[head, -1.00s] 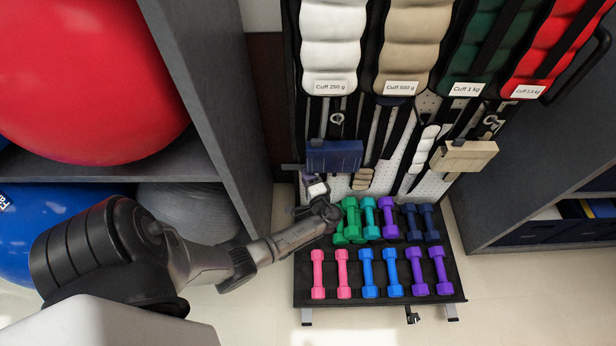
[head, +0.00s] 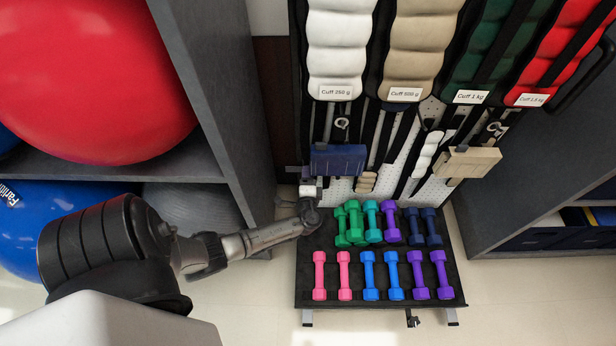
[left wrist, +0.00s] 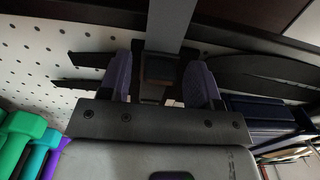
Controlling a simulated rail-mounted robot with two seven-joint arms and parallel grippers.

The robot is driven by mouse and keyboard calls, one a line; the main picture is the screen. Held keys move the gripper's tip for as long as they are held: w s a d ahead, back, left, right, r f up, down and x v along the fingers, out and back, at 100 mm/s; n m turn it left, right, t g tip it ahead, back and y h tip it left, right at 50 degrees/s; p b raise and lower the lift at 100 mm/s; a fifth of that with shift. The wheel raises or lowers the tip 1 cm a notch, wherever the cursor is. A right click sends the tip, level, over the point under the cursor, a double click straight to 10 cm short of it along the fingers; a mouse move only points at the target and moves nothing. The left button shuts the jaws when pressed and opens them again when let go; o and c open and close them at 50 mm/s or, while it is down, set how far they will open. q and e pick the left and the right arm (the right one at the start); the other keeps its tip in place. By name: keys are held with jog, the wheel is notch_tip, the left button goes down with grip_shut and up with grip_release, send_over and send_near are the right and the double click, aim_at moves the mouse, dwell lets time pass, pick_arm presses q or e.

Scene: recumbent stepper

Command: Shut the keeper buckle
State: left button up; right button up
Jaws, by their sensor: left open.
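My left gripper (head: 308,180) is at the lower left edge of the hanging rack, just left of a dark blue block. In the left wrist view the two purple-grey fingers (left wrist: 160,78) stand apart, open. A small dark block-like piece (left wrist: 160,68), possibly the keeper buckle, shows between them, in line with a grey upright bar or strap (left wrist: 172,20). I cannot tell whether the fingers touch this piece, or whether it is open or shut. In the head view the gripper and arm hide this spot. My right gripper is not in view.
A dumbbell tray (head: 378,275) stands below the rack. Labelled weight cuffs (head: 335,55) hang above. The blue block (head: 338,160) is close right of the gripper. A grey shelf wall (head: 215,110) with large balls stands left. White perforated board (left wrist: 35,60) lies behind.

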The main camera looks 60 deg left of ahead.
pick_arm(q)
jog(key=p+v, duration=0.4)
jog(key=v, duration=1)
jog(key=shift+a, duration=0.1)
dwell(0.4)
